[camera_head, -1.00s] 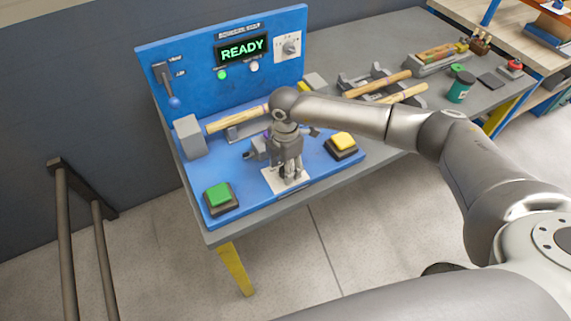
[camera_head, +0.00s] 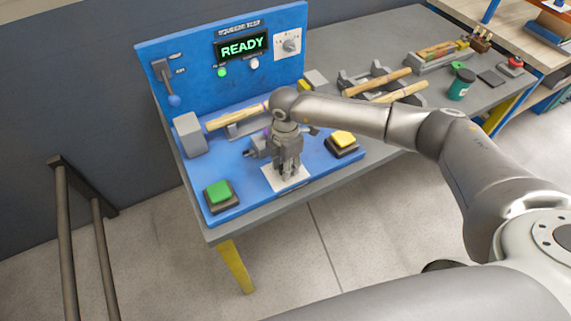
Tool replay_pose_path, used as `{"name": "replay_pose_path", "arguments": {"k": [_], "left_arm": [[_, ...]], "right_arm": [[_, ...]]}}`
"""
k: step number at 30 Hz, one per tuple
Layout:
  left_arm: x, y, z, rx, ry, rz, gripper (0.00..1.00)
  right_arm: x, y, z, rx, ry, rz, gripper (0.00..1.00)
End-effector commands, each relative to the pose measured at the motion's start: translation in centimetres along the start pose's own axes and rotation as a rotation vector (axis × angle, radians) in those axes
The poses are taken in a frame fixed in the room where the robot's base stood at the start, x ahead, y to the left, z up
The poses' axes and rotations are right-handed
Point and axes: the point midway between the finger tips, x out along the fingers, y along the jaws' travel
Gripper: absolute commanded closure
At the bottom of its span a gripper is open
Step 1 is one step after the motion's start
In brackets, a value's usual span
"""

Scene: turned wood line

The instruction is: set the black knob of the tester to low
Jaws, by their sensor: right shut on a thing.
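The blue tester (camera_head: 190,60) stands on the grey table, its display (camera_head: 242,46) reading READY in green. My right gripper (camera_head: 287,174) points down over the white plate (camera_head: 298,180) at the front of the tester's base. Its fingers are shut at the plate, around the spot of the black knob. The fingers hide the knob almost wholly, so its setting cannot be read. A grey dial (camera_head: 291,44) sits on a white plate on the upright panel, apart from the gripper. My left gripper is not in view.
A green button (camera_head: 218,193) and a yellow button (camera_head: 342,139) flank the white plate. A lever with a blue ball (camera_head: 174,100) is at the panel's left. A wooden piece (camera_head: 232,118) lies behind the gripper. More turned pieces (camera_head: 378,82) lie right.

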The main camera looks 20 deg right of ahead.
Motion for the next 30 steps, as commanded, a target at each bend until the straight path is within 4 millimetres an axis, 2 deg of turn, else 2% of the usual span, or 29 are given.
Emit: {"name": "replay_pose_path", "arguments": {"k": [8, 21, 30], "left_arm": [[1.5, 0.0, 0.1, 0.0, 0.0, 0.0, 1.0], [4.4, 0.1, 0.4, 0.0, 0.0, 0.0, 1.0], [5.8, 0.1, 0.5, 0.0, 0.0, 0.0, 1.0]], "right_arm": [[0.2, 0.1, 0.1, -0.152, -0.001, 0.002, 0.93], [0.2, 0.2, 0.1, -0.517, -0.002, 0.003, 0.93], [0.1, 0.2, 0.1, -0.687, -0.003, 0.003, 0.93]]}}
